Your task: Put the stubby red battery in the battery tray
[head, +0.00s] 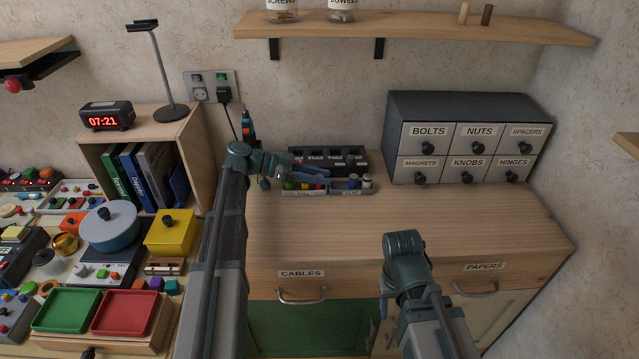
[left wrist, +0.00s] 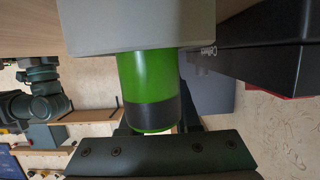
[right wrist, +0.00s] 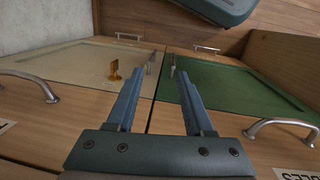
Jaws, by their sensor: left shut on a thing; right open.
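My left gripper (head: 322,174) is over the left part of the grey battery tray (head: 344,191), low at the back of the worktop. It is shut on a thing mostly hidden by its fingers. A small red patch, seemingly the red battery (head: 320,186), shows just under the fingertips; its length cannot be told. A green battery with a black band (left wrist: 148,85) stands close in the left wrist view and blocks the fingers. Yellow and grey batteries also show in the tray. My right gripper (right wrist: 157,85) is open and empty, in front of the cabinet doors.
A dark charger (head: 345,158) stands right behind the tray. A drawer unit (head: 462,139) stands to the right, and a wooden cubby with books (head: 147,165) to the left. A shelf (head: 410,29) hangs above. The worktop (head: 440,215) in front and right is clear.

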